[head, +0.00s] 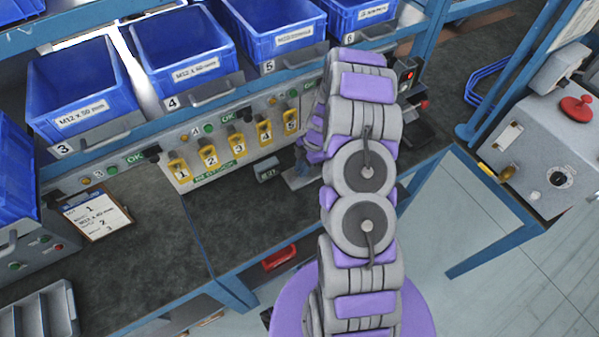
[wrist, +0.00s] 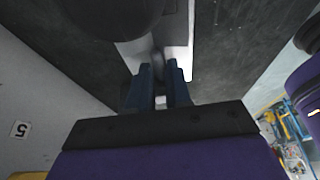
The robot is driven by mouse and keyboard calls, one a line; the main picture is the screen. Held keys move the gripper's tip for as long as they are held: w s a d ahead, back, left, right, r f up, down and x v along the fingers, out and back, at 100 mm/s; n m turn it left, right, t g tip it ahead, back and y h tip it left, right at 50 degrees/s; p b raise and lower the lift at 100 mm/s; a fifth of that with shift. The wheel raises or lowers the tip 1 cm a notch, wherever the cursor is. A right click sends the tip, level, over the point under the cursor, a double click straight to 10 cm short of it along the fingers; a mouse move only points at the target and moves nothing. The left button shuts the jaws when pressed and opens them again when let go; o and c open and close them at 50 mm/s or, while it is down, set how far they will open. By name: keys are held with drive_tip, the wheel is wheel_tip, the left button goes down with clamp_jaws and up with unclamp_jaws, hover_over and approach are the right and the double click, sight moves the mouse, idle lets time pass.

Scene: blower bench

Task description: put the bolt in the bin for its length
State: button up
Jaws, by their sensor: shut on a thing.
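In the wrist view, my gripper (wrist: 160,72) points at the dark bench top, its two blue fingers close together. A small grey piece, seemingly the bolt (wrist: 158,62), shows at the fingertips; its length cannot be told. It is over or against a pale plate (wrist: 187,45), and I cannot tell whether it touches. In the head view my gripper (head: 303,160) is mostly hidden behind my arm. Blue bins stand on the rack: bin 3 (head: 66,90), labelled M12 x 50 mm, bin 4 (head: 180,45), labelled M12 x 60 mm, bin 5 (head: 262,22) and bin 6 (head: 350,12).
Several numbered yellow tags (head: 210,157) hang along the rack front. A small display (head: 267,172) stands left of my gripper. A clipboard (head: 97,214) and a grey tray (head: 42,312) lie at left. A grey machine (head: 545,140) stands at right. The bench's middle is clear.

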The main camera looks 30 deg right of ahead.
drive_tip(key=shift+w+r, duration=0.1)
drive_tip(key=shift+r, duration=0.05)
clamp_jaws()
wheel_tip(320, 180, up, 7)
drive_tip(key=shift+f, duration=0.1)
